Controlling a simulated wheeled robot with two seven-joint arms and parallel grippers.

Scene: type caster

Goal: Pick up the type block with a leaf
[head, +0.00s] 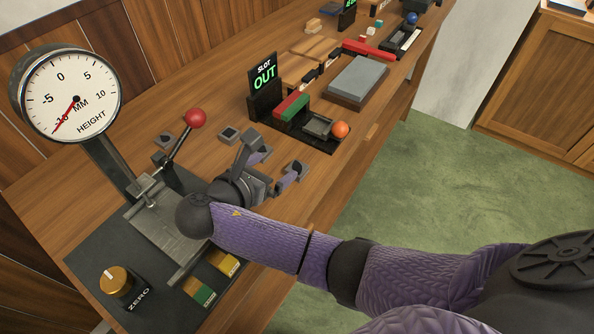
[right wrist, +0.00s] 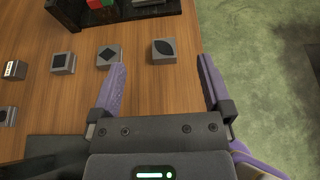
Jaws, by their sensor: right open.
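The type block with a leaf (right wrist: 164,51) is a small grey block with a dark leaf shape on its top face. In the right wrist view it lies on the wooden bench, just beyond the fingertips and between their lines. My right gripper (right wrist: 162,68) is open and empty, with one purple finger on each side. In the head view the right gripper (head: 275,168) is low over the bench, and its fingers partly hide the blocks near it. A block with a diamond (right wrist: 108,55) lies just left of the leaf block, near the left finger. My left gripper is not in view.
A block with a square (right wrist: 63,63) and others lie farther left. A black slot stand (head: 264,88) reading "OUT" is beyond, with an orange ball (head: 340,130). A height gauge (head: 70,92) and red-knobbed lever (head: 195,118) stand left. The bench edge is close at right.

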